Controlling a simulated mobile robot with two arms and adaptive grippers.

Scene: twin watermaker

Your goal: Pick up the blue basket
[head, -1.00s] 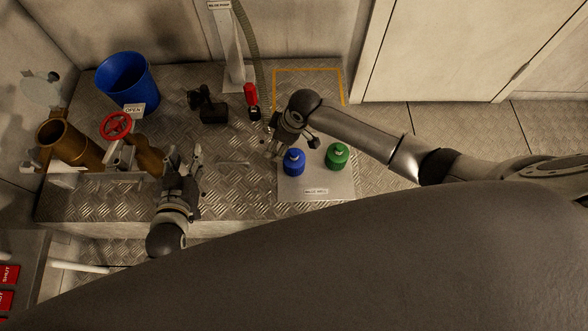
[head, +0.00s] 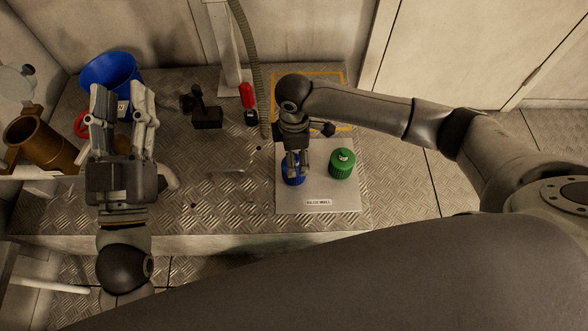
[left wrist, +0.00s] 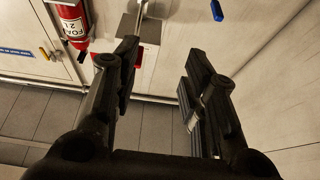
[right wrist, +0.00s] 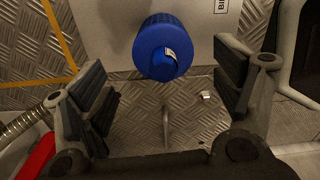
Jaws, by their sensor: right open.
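A brown pipe (head: 40,143) and a partly hidden red wheel (head: 81,125) are near the left gripper. A black device (head: 205,112), a red-handled item (head: 247,95) and a hose (head: 254,70) stand at the back.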

